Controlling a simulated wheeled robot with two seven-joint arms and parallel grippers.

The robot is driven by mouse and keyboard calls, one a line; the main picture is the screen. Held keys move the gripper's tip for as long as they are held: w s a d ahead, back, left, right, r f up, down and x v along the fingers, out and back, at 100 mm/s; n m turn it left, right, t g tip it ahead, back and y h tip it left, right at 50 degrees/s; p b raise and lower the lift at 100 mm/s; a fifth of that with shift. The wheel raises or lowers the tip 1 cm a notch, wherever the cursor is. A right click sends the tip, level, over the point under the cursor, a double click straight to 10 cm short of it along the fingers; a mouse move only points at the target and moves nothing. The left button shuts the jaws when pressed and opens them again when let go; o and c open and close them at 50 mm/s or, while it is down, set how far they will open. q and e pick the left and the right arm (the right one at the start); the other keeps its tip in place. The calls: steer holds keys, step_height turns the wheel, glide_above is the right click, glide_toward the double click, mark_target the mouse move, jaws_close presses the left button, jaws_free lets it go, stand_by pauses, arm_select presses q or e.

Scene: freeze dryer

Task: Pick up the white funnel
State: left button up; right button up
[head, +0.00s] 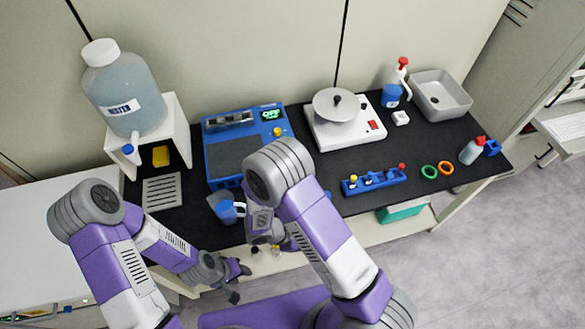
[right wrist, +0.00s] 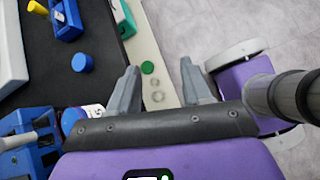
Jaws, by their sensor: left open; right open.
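I cannot make out a white funnel with certainty in either view. A blue jug-like holder with a pale part (head: 226,208) stands at the bench's front edge, partly hidden by my right arm. My left gripper (head: 239,283) is open and empty, low in front of the bench. My right gripper (right wrist: 160,84) is open in the right wrist view, above the bench's front edge. A green cap (right wrist: 148,67) and small clear round items lie below, between its fingers in the picture. In the head view my right arm hides most of that gripper.
The black bench holds a blue machine (head: 219,150), a white hotplate-like device (head: 355,130), a blue rack (head: 374,180) and a grey basin (head: 440,95). A large bottle (head: 125,90) stands on a white stand at left. Coloured rings (head: 428,172) lie at right.

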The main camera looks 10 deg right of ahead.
steer(key=w+a+r+n+t+h+p, duration=0.25)
steer(key=w+a+r+n+t, duration=0.2)
steer(key=w+r+t, duration=0.6)
steer(key=shift+m+g, duration=0.45)
steer(key=shift+g, duration=0.4)
steer(key=w+d, duration=0.5)
steer(key=shift+f+p, duration=0.35)
arm_select(q)
steer(key=r, duration=0.4)
steer(key=shift+w+d+r, duration=0.1)
steer(key=shift+d+r, duration=0.05)
steer(key=shift+d, duration=0.05)
arm_select(e)
steer(key=shift+s, duration=0.1)
jaws_close()
